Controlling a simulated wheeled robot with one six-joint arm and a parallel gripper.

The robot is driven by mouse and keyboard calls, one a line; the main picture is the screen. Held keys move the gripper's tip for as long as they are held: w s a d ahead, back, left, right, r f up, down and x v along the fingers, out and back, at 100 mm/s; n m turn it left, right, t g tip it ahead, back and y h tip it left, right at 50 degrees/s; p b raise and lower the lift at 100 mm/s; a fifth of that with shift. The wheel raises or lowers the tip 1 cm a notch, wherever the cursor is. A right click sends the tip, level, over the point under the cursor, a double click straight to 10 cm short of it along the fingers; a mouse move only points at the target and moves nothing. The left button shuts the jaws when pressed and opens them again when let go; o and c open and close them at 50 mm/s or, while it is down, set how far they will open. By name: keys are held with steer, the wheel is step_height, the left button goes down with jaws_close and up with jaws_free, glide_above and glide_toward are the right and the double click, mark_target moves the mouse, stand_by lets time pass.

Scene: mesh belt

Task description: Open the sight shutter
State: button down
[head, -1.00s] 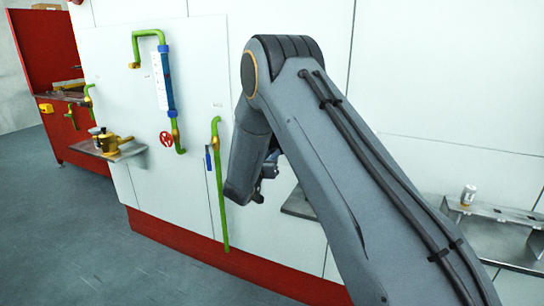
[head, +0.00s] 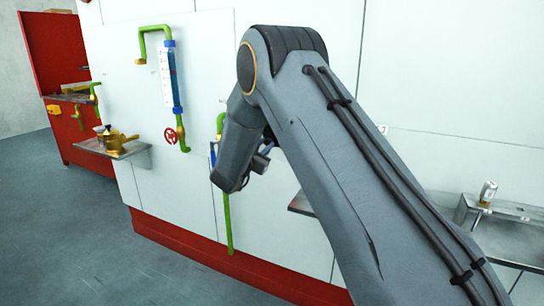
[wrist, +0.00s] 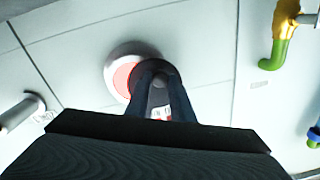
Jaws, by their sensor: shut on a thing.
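A round fitting (wrist: 121,72) with a pale metal rim and a red face is on the white wall panel in the wrist view; I take it to be the sight with its shutter. My gripper (wrist: 160,84) is in front of its right part. Its two dark fingers are closed on a small dark knob (wrist: 172,76) at the fitting's right side. The fingers hide the lower right of the red face. In the head view my own arm hides the fitting and the fingertips.
A green pipe with a yellow fitting (wrist: 284,18) is to the right in the wrist view, and a grey cylindrical handle (wrist: 18,112) to the left. In the head view, a red handwheel (head: 170,136), a metal shelf (head: 128,150) and a sink (head: 510,225) line the wall. Floor at left is clear.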

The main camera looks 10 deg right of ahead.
steer(key=w+a+r+m+b, duration=0.1)
steer(key=a+r+m+b, duration=0.1)
steer(key=r+m+b, duration=0.2)
steer(key=w+a+r+m+h+b, duration=0.1)
steer(key=r+m+b, duration=0.3)
steer(key=m, duration=0.5)
steer(key=shift+w+a+r+b, duration=0.4)
steer(key=shift+w+a+r, duration=0.4)
steer(key=shift+r, duration=0.2)
steer(key=c, duration=1.5)
jaws_free()
steer(key=shift+s, duration=0.1)
steer(key=shift+c, duration=0.2)
